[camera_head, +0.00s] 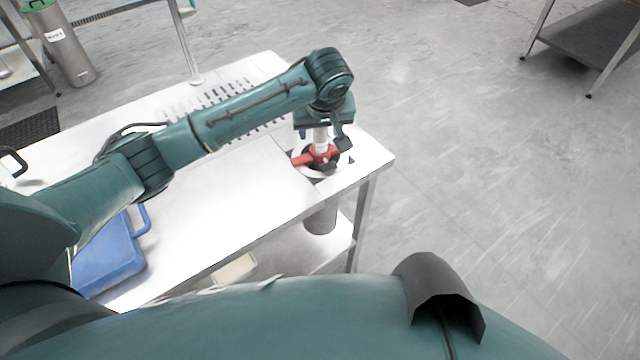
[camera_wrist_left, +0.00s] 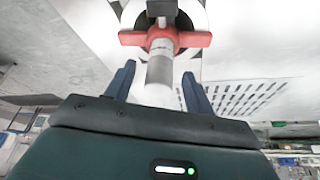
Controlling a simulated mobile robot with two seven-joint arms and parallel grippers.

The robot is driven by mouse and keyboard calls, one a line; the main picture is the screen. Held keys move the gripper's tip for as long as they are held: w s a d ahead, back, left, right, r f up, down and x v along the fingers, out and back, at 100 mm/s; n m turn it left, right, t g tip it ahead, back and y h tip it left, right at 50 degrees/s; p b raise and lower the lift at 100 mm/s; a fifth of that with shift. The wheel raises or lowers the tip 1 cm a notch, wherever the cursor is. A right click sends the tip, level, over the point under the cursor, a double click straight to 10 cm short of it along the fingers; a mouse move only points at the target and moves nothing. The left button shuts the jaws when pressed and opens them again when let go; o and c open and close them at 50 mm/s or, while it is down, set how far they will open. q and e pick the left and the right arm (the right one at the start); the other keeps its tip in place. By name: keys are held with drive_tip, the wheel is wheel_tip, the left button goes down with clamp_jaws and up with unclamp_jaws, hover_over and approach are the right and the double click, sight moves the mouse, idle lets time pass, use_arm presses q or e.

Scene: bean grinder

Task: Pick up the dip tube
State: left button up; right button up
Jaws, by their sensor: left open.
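The dip tube (camera_head: 320,139) is a pale upright cylinder at the far right end of the steel table. A red collar with side arms (camera_head: 311,158) sits around its lower part, over a round opening in the table top. In the left wrist view the pale tube (camera_wrist_left: 158,72) points toward me, with the red part (camera_wrist_left: 190,39) behind it. My left gripper (camera_head: 322,128) is above the red part, pointing down. Its two blue fingers (camera_wrist_left: 158,84) are apart, one on each side of the tube, and I see gaps between. My right gripper is out of view.
The steel table (camera_head: 215,215) has a slotted area (camera_head: 225,98) behind my left arm. A blue case (camera_head: 108,262) lies at the near left. A dark cylinder (camera_head: 320,218) hangs below the opening. Open floor lies to the right.

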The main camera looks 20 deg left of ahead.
use_arm(q)
drive_tip(key=shift+x, duration=1.5)
drive_tip(key=shift+s, duration=0.1)
drive_tip(key=shift+c, duration=0.4)
clamp_jaws()
drive_tip(key=shift+r, duration=0.1)
